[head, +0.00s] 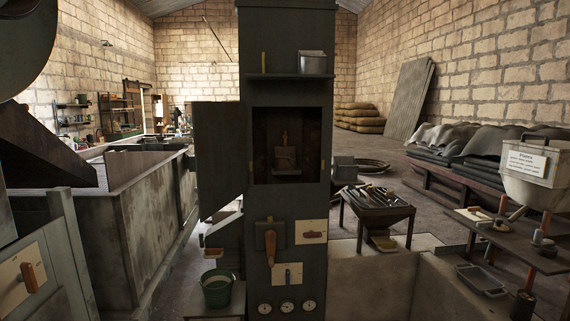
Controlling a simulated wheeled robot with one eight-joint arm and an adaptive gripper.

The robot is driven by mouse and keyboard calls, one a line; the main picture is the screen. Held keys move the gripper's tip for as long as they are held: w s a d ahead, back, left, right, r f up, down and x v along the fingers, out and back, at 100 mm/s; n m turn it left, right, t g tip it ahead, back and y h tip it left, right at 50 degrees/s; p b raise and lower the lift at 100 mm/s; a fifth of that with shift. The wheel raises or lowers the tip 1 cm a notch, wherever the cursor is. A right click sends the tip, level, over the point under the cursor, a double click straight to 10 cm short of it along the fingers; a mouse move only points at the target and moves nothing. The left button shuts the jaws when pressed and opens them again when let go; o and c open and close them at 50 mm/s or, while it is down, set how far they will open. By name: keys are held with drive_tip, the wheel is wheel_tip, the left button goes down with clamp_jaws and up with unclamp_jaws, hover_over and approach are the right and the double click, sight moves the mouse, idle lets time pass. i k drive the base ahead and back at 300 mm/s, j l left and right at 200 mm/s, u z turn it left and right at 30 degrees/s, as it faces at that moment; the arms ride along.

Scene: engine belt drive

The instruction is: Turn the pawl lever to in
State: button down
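Several levers show, and I cannot read any label to tell which is the pawl lever. A wooden-handled lever (270,244) hangs down on the front of the dark column (285,210). To its right a brown lever (314,234) lies level on a cream plate. Below, a small grey lever (288,274) sits on a pale plate. At the lower left an orange-brown handle (31,277) stands tilted on a cream plate on a grey-green panel (68,290). A small brown fitting (285,155) is inside the column's open cabinet. My gripper is not in view.
The cabinet door (222,160) stands open to the left. Three round gauges (288,306) sit low on the column. A green bucket (217,289) stands left of it. A tool table (377,207) and a bench (510,238) stand to the right. Floor shows behind them.

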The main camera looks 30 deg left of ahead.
sight(311, 233)
drive_tip(key=i+j, duration=0.1)
drive_tip(key=j, duration=0.35)
drive_tip(key=i+j, duration=0.1)
drive_tip(key=j, duration=0.3)
drive_tip(key=i+j, duration=0.1)
drive_tip(key=j, duration=0.35)
drive_tip(key=i+j+z, duration=0.1)
drive_tip(key=j, duration=0.35)
